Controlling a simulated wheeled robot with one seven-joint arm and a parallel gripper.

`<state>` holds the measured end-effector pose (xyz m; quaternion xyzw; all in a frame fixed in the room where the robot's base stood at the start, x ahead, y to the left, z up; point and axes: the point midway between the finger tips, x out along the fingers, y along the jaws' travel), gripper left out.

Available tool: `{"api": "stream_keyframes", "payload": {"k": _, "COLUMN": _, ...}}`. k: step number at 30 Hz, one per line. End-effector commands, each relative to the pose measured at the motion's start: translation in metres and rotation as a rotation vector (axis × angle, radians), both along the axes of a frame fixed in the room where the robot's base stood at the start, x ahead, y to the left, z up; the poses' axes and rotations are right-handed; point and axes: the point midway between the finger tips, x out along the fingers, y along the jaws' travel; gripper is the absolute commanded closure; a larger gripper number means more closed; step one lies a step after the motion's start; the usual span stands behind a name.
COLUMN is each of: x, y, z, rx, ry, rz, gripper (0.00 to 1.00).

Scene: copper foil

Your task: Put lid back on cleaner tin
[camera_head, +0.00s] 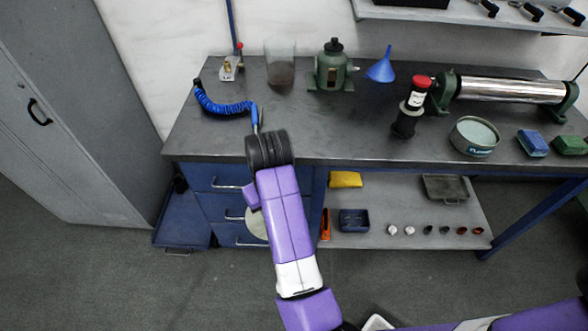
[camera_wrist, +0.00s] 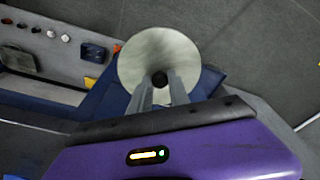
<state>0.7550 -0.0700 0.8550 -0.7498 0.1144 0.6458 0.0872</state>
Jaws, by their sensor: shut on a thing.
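The round cleaner tin (camera_head: 475,137) stands on the bench top at the right in the head view, with its pale contents showing at the open top. My gripper (camera_wrist: 161,84) is shut on the dark knob of a pale round lid (camera_wrist: 158,52) in the wrist view. In the head view the lid (camera_head: 256,224) shows partly behind my arm, in front of the blue drawers and below the bench top. My fingers are hidden by my arm there. The lid is well apart from the tin, to its left.
On the bench (camera_head: 345,148) stand a black bottle with a red cap (camera_head: 410,107), a steel cylinder (camera_head: 508,90), a blue funnel (camera_head: 382,68) and a green pot (camera_head: 332,70). Blue (camera_head: 533,143) and green blocks lie right of the tin. A lower shelf (camera_head: 400,210) holds small parts.

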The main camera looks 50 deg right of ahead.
Motion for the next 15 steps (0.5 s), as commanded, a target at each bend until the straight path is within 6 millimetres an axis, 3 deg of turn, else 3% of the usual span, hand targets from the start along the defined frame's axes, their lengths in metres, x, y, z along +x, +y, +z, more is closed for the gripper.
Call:
{"api": "stream_keyframes", "payload": {"k": 6, "x": 0.004, "y": 0.039, "z": -0.029, "rx": 0.007, "ry": 0.01, "rz": 0.192, "gripper": 1.0}}
{"api": "stream_keyframes", "payload": {"k": 15, "x": 0.01, "y": 0.054, "z": -0.041, "rx": 0.016, "ry": 0.017, "rz": 0.273, "gripper": 1.0}}
